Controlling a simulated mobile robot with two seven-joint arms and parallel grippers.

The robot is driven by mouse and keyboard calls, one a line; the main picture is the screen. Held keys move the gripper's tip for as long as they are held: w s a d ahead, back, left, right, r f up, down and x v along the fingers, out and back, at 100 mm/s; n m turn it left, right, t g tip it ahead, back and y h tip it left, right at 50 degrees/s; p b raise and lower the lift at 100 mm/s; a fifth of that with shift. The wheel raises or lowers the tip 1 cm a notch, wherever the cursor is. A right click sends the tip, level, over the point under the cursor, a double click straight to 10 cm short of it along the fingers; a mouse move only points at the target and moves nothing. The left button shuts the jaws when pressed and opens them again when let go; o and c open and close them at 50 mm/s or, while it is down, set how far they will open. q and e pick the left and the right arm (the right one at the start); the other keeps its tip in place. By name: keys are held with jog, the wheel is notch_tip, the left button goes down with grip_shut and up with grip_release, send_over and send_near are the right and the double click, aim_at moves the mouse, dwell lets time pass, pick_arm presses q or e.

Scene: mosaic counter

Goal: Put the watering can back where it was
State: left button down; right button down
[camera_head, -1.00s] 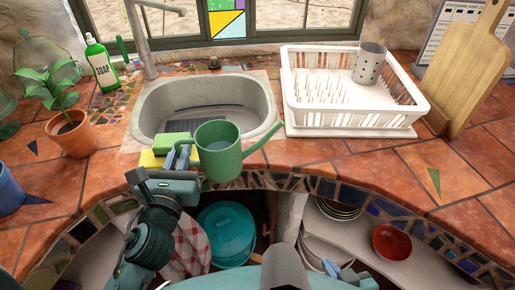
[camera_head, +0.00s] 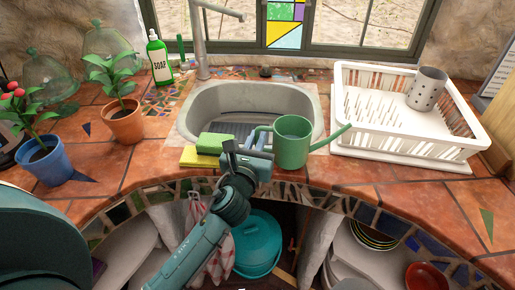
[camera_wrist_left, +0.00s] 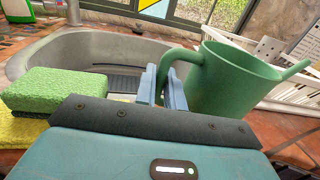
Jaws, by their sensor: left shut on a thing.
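The green watering can (camera_head: 293,143) is upright at the front right of the sink, its spout pointing right toward the dish rack. I cannot tell whether its base touches the counter's front rim. My left gripper (camera_head: 262,133) is shut on the can's handle, on its left side. In the left wrist view, the blue fingers (camera_wrist_left: 163,88) close around the handle beside the can's body (camera_wrist_left: 230,85). My right gripper is not in view.
The sink (camera_head: 245,103) lies behind the can. The white dish rack (camera_head: 400,140) is at right. Potted plants (camera_head: 123,122) and a soap bottle (camera_head: 158,60) stand left. Open shelves lie below the counter.

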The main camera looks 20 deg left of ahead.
pick_arm(q)
jog(key=shift+f, duration=0.8)
